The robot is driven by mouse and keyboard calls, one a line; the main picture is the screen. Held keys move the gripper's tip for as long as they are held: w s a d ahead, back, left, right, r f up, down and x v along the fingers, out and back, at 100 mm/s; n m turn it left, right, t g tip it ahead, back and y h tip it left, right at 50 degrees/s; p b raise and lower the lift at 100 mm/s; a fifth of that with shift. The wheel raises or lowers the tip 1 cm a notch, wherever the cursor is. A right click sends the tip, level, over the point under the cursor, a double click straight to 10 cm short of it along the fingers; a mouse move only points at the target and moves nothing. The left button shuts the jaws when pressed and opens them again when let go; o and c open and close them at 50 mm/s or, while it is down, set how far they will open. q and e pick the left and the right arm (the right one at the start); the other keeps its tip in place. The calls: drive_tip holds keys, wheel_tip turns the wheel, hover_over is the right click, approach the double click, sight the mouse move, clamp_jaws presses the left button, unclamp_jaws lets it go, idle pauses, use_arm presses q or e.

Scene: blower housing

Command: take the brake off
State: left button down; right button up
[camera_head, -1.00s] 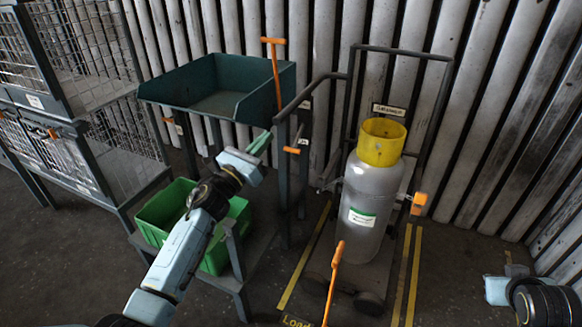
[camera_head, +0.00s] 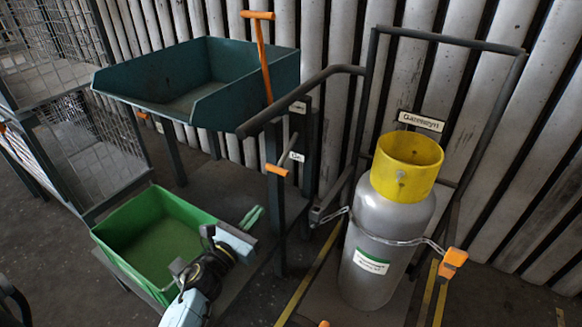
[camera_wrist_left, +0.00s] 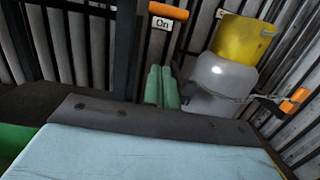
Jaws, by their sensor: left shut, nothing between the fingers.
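A short lever with an orange grip (camera_head: 277,169) sticks out from a dark post beside the cylinder trolley. In the left wrist view its orange grip (camera_wrist_left: 168,11) is above a tag (camera_wrist_left: 161,24) reading "On". A taller orange T-handle (camera_head: 262,50) rises at the teal tray's right edge. An orange tip (camera_head: 323,323) shows at the bottom edge of the head view, mostly cut off. My left gripper (camera_head: 252,215) is shut and empty, below the short lever and apart from it. Its green fingers (camera_wrist_left: 161,88) are together in the wrist view. My right gripper is out of view.
A grey cylinder (camera_head: 375,250) with a yellow collar (camera_head: 405,165) stands chained on a trolley (camera_head: 450,38). An orange piece (camera_head: 453,262) hangs on the chain. A teal tray (camera_head: 150,85) stands above a green bin (camera_head: 165,205). Wire cages stand left, a ribbed wall behind.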

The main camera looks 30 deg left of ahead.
use_arm(q)
drive_tip(key=shift+w+f, duration=0.1)
drive_tip(key=shift+w, duration=0.2)
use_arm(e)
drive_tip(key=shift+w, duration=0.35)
use_arm(q)
drive_tip(key=shift+s, duration=0.1)
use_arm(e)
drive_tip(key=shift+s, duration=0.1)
